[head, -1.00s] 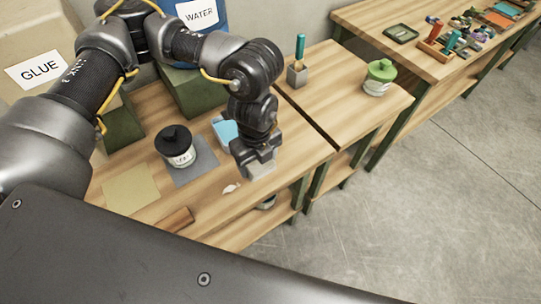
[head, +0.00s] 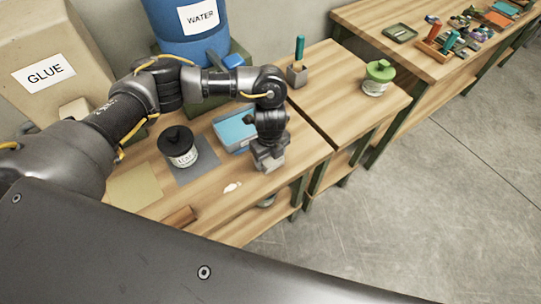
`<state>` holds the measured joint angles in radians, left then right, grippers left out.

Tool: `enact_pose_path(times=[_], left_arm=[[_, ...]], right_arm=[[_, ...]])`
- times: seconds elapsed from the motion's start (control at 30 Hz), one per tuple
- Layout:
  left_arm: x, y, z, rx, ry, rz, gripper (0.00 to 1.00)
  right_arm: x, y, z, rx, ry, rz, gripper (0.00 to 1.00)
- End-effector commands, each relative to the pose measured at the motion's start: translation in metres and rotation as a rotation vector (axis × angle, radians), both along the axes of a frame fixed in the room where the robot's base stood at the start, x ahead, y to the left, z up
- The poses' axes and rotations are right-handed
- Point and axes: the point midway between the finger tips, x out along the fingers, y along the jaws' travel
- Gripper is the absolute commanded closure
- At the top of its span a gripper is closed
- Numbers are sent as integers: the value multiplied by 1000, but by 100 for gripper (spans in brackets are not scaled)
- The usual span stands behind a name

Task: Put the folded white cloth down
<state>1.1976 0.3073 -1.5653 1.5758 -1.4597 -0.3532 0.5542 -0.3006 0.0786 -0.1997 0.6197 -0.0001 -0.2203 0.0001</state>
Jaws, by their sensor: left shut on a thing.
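My left gripper (head: 268,157) is low over the front right part of the near wooden table, pointing down. It is shut on the folded white cloth (head: 270,167), which shows as a small pale patch under the fingers. The gripper hides most of the cloth, and I cannot tell whether the cloth touches the table. My right gripper is not in view.
A lidded jar (head: 180,152) stands on a grey mat left of the gripper. A blue tray (head: 236,130) lies behind it, and a small white patch (head: 232,187) lies in front. A green-lidded jar (head: 377,78) and a pot (head: 297,75) stand on the adjoining table.

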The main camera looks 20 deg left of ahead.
Motion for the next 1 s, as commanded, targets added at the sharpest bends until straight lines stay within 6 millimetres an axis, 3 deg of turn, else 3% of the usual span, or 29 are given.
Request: enact_pose_path(times=[0.4, 0.43, 0.57, 0.87, 1.0], left_arm=[[0, 0, -7, 0, 0, 0, 54], [0, 0, -6, 0, 0, 0, 30], [0, 0, -5, 0, 0, 0, 13], [0, 0, -4, -1, -1, 0, 11], [2, 0, 8, -1, -6, -2, 11]], right_arm=[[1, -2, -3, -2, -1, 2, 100], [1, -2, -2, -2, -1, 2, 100], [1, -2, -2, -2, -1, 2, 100], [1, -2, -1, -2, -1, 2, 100], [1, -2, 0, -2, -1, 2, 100]])
